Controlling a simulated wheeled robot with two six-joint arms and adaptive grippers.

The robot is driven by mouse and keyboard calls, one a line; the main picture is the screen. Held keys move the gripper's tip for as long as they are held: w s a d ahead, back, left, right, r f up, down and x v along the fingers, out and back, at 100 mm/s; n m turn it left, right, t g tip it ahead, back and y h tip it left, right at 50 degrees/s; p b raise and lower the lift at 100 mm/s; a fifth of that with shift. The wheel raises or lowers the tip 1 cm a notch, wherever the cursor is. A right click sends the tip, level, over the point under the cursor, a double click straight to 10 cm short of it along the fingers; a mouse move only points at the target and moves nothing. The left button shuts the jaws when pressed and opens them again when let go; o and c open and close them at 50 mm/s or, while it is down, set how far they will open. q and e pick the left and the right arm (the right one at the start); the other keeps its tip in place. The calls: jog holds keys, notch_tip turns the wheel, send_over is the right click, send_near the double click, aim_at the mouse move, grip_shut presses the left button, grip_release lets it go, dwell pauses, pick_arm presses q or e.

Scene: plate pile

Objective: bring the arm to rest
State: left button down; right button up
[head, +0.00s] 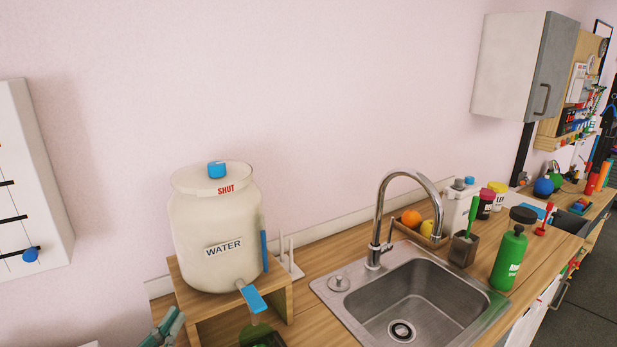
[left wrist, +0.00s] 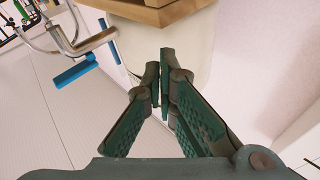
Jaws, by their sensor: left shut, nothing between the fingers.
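My left gripper (head: 168,328) shows at the bottom edge of the head view, in front of and left of the wooden stand under the water jar. Only its green finger parts show there; the rest is cut off. In the left wrist view, the left gripper (left wrist: 162,85) has its two green fingers together at the tips, with nothing between them. It is apart from the stand and the jar as far as I can see. My right gripper is in neither view.
A white water jar (head: 213,225) with a blue tap handle (head: 252,298) stands on a wooden stand (head: 289,300). To the right are a sink (head: 450,290), a tap (head: 378,225) and a green bottle (head: 509,258). A white panel (head: 40,170) hangs on the left wall.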

pick_arm(q)
jog(key=s+a+f+n+g+y, duration=0.1)
jog(key=s+f+n+g+y, duration=0.1)
jog(key=s+f+g+y, duration=0.45)
jog(key=s+a+f+n+g+y, duration=0.1)
jog(key=s+a+f+n+g, duration=0.2)
jog(key=f, duration=0.7)
jog(key=s+d+f+m+g+h, duration=0.1)
jog(key=s+d+f+g, duration=0.25)
jog(key=s, duration=0.45)
jog(key=s+d+f+m+g+h, duration=0.1)
jog(key=s+d+f+g, duration=0.2)
jog(key=s, duration=0.6)
jog(key=s+a+f+g, duration=0.1)
jog(key=a+f, duration=0.1)
jog(key=f, duration=0.9)
jog(key=s+a+f+g, duration=0.1)
jog(key=f, duration=1)
jog(key=s+f+n+g, duration=0.1)
jog(key=s+f, duration=0.9)
jog(key=s, duration=0.2)
jog(key=shift+s+a+f, duration=0.25)
jog(key=shift+s, duration=0.15)
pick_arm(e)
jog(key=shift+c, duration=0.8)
